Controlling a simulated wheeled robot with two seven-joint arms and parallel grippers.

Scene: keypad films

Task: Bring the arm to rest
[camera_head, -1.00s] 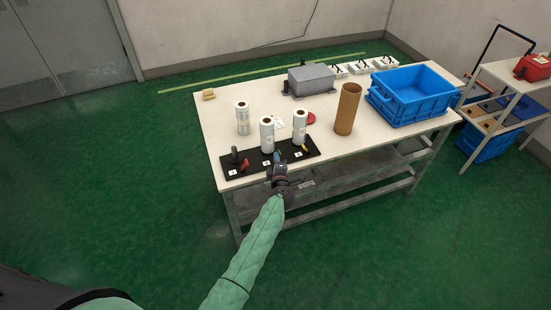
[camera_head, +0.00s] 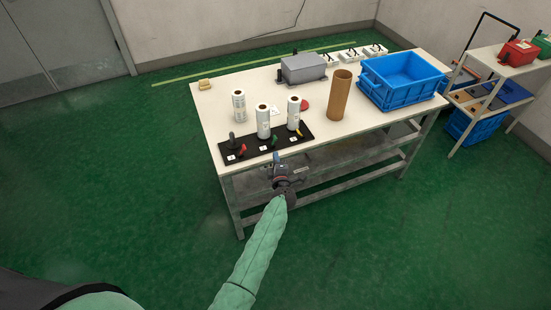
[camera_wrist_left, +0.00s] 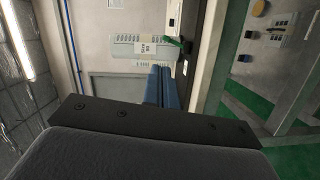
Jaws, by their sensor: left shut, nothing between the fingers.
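My left gripper (camera_head: 279,164) is in front of the table's near edge in the head view, apart from the objects on the table. Its two blue fingers (camera_wrist_left: 161,86) are shut with nothing between them in the left wrist view. My left arm in its green sleeve reaches up from the bottom of the head view. My right gripper is not in view.
The white table (camera_head: 217,108) bears a black board (camera_head: 229,152) with coloured levers, several film rolls (camera_head: 263,121), a brown tube (camera_head: 339,95), a blue crate (camera_head: 402,98) and a grey box (camera_head: 303,67). A trolley (camera_head: 485,65) stands at right. Green floor in front is clear.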

